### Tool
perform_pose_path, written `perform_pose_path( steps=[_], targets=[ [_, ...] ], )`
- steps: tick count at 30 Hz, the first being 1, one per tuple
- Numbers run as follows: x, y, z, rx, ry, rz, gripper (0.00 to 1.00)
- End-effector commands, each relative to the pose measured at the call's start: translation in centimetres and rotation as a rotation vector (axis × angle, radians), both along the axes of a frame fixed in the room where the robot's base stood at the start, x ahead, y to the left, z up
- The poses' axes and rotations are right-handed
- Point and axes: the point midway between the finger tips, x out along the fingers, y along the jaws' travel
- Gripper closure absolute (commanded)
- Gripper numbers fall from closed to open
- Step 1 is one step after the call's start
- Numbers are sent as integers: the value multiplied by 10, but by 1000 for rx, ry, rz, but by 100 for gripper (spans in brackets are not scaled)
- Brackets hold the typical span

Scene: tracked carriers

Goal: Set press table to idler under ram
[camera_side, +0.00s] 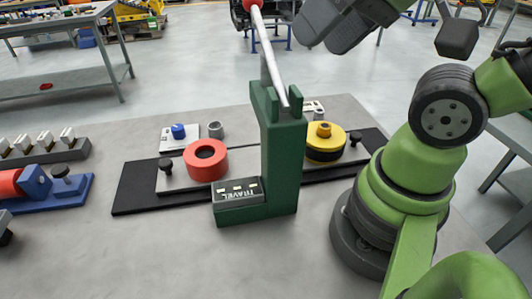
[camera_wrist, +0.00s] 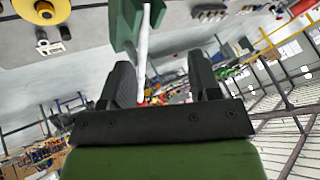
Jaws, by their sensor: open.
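The green press (camera_side: 283,160) stands upright, with a pale lever (camera_side: 268,62) rising from its top to a red knob. Its sliding table (camera_side: 175,177) is a grey plate on a black rail with a dark knob at each end. A red ring part (camera_side: 206,160) sits left of the column and a yellow wheel (camera_side: 325,143) with a brass hub right of it. I cannot tell which is the idler. The ram and the table's middle are hidden. My gripper (camera_wrist: 162,78) is open and empty; the lever lies between its fingers in the wrist view, without visible contact.
A block marked TRAVEL (camera_side: 238,193) stands at the press foot. Behind the table lies a white card with a blue piece (camera_side: 178,131) and a grey ring (camera_side: 215,130). A blue fixture (camera_side: 40,190) and a grey rack (camera_side: 45,151) stand at left. The front bench is clear.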

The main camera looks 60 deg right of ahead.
Motion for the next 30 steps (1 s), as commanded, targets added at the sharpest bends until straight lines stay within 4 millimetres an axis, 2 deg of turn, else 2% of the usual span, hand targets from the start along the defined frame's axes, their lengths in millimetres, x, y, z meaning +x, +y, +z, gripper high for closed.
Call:
perform_pose_path(
  steps=[13, 17, 20, 24, 30],
  targets=[
    [1, -1, 0, -5, 3, 0, 44],
    [10, -12, -7, -72, 57, 8, 44],
    [23, -32, -20, -179, 156, 35, 44],
    [40, -75, -48, -340, 351, 131, 44],
    [43, -138, -99, -457, 643, 352, 44]
  ],
)
